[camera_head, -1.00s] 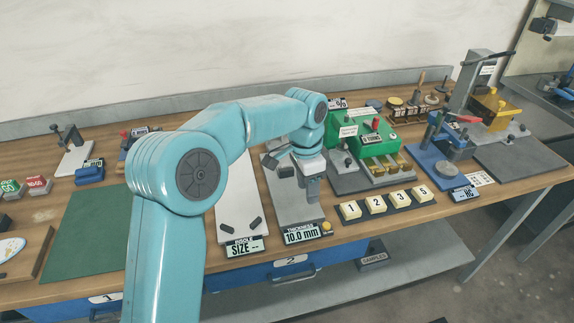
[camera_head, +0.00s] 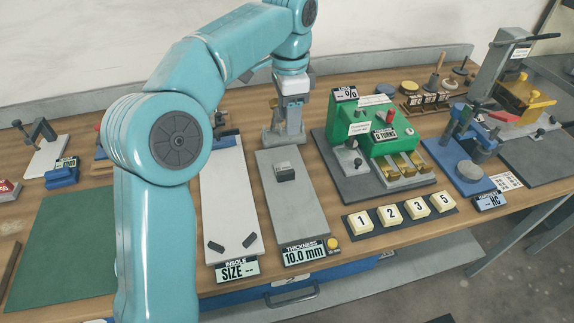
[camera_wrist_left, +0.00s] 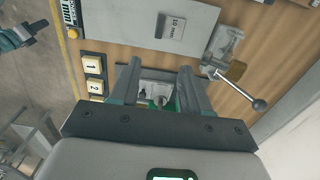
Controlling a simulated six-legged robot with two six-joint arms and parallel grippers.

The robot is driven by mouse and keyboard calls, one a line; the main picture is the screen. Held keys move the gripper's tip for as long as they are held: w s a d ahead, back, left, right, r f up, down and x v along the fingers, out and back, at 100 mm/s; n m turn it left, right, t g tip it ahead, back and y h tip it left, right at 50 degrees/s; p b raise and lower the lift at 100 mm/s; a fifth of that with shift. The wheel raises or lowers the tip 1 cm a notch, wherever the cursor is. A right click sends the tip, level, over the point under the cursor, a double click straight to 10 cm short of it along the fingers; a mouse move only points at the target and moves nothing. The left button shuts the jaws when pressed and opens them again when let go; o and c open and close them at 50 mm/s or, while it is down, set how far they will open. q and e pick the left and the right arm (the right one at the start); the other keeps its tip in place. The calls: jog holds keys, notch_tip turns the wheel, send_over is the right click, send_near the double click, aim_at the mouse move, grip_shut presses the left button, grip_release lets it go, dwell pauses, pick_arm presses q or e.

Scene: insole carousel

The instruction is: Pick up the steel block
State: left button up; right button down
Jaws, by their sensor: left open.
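The steel block (camera_head: 286,173) is a small grey block lying on the grey plate of the thickness gauge (camera_head: 303,217). In the left wrist view the block (camera_wrist_left: 172,27) shows a "10 mm" label, and nothing holds it. My left gripper (camera_head: 291,112) is open and empty, pointing down behind the block at the far end of the plate, in front of the gauge's upright. In the left wrist view its two fingers (camera_wrist_left: 160,76) are apart, with the block beyond them. At that view's left edge a teal and dark part (camera_wrist_left: 28,32) looks like my right gripper; its jaws are unclear.
The white insole plate (camera_head: 228,190) is left of the gauge. The green machine (camera_head: 372,125) and numbered buttons (camera_head: 402,212) are to its right. The gauge's upright with a ball-ended lever (camera_wrist_left: 258,105) stands close to my left gripper. A green mat (camera_head: 75,240) is bare.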

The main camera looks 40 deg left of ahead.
pick_arm(q)
jog(key=b, duration=0.3)
send_over(286, 172)
notch_tip(286, 172, down, 10)
jog(key=shift+w+r, duration=0.1)
jog(key=shift+f, duration=0.6)
notch_tip(286, 172, down, 5)
jog(key=shift+a+r, duration=0.1)
jog(key=shift+r, duration=0.05)
jog(key=shift+f, duration=0.2)
jog(key=shift+r, duration=0.1)
jog(key=c, duration=0.3)
grip_shut()
